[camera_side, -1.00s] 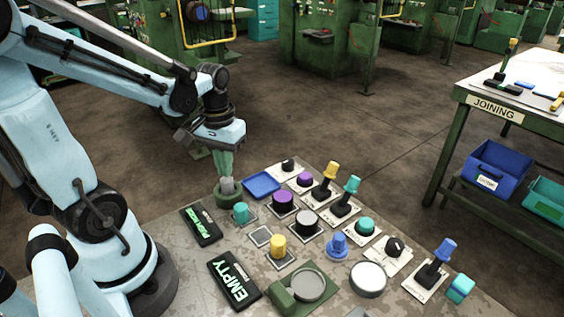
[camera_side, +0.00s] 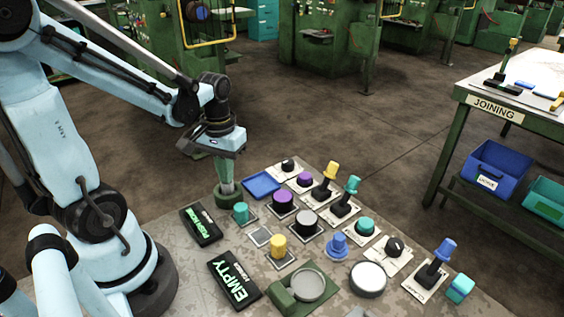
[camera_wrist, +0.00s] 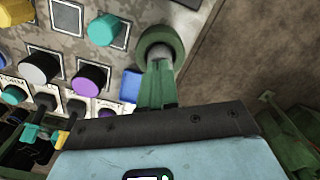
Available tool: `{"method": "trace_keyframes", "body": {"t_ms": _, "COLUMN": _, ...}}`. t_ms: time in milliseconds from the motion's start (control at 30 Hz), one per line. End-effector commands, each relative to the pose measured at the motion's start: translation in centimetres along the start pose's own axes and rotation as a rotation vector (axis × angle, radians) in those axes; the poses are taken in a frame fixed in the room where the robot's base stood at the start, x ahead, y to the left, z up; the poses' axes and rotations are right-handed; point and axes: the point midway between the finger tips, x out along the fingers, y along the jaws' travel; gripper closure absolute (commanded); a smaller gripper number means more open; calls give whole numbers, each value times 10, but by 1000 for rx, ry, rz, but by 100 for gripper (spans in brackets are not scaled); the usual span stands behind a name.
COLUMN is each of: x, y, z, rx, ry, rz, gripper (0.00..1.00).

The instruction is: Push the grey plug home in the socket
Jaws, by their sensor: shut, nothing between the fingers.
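The round green socket (camera_side: 229,197) stands at the back left edge of the panel, beside the blue tray. In the wrist view the socket (camera_wrist: 171,32) shows as a thick green ring. The grey plug (camera_wrist: 157,49) shows inside that ring, partly behind the fingertips; its depth is hard to tell. In the side view the fingers and rim hide most of the plug. My gripper (camera_side: 227,188) points down with its green fingers shut and empty, tips at the socket mouth over the plug. It also shows in the wrist view (camera_wrist: 162,64); contact is unclear.
A blue tray (camera_side: 262,185) sits close right of the socket. A teal cylinder (camera_side: 240,213) and a purple knob (camera_side: 283,201) stand nearby, with several levers and knobs beyond. A dark sign (camera_side: 201,224) lies in front. The floor behind the socket is clear.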

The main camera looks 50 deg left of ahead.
Motion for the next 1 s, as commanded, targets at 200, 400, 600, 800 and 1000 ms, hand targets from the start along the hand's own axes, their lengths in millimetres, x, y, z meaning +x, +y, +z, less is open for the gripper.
{"method": "trace_keyframes", "body": {"t_ms": 200, "x": 4, "y": 0, "z": 0, "rx": 0, "ry": -1, "rz": 0, "gripper": 100}}
{"method": "trace_keyframes", "body": {"t_ms": 400, "x": 5, "y": 0, "z": 0, "rx": 0, "ry": -1, "rz": 0, "gripper": 100}}
{"method": "trace_keyframes", "body": {"t_ms": 600, "x": 2, "y": 0, "z": 0, "rx": 0, "ry": -1, "rz": 0, "gripper": 100}}
{"method": "trace_keyframes", "body": {"t_ms": 800, "x": -12, "y": 0, "z": 0, "rx": 0, "ry": -1, "rz": 0, "gripper": 100}}
{"method": "trace_keyframes", "body": {"t_ms": 1000, "x": -26, "y": 0, "z": 0, "rx": 0, "ry": 0, "rz": 0, "gripper": 100}}
